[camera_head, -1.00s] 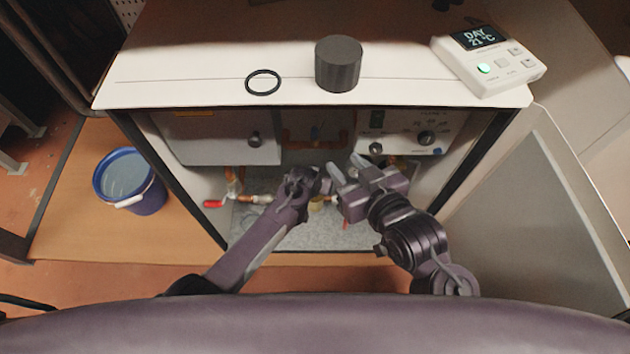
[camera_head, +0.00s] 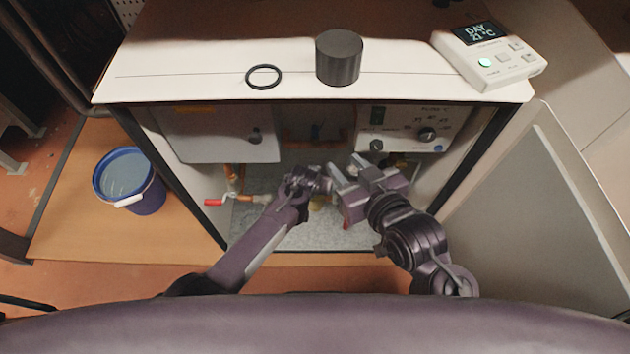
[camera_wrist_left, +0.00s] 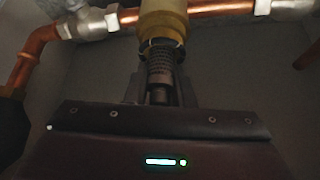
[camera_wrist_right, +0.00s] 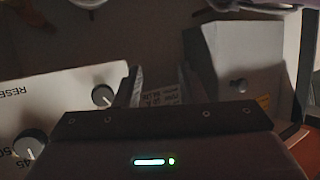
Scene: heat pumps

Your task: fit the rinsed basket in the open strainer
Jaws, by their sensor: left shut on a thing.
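The basket (camera_wrist_left: 160,72) is a dark mesh cylinder, seen in the left wrist view. My left gripper (camera_wrist_left: 161,92) is shut on its lower end. The basket's upper end is at the mouth of the brass strainer (camera_wrist_left: 164,20); how far it reaches inside is hidden. In the head view my left gripper (camera_head: 322,180) is low in the open cabinet, and the basket is too small and covered to make out. My right gripper (camera_head: 347,168) is just to its right, with fingers apart and nothing seen between them. Its fingers also show apart in the right wrist view (camera_wrist_right: 160,88).
Copper pipes (camera_wrist_left: 115,20) run both sides of the strainer. A red-handled valve (camera_head: 214,202) is at left. A black cap (camera_head: 339,58), a black ring (camera_head: 263,76) and a thermostat (camera_head: 488,56) are on the cabinet top. A blue bucket (camera_head: 146,195) of water stands left.

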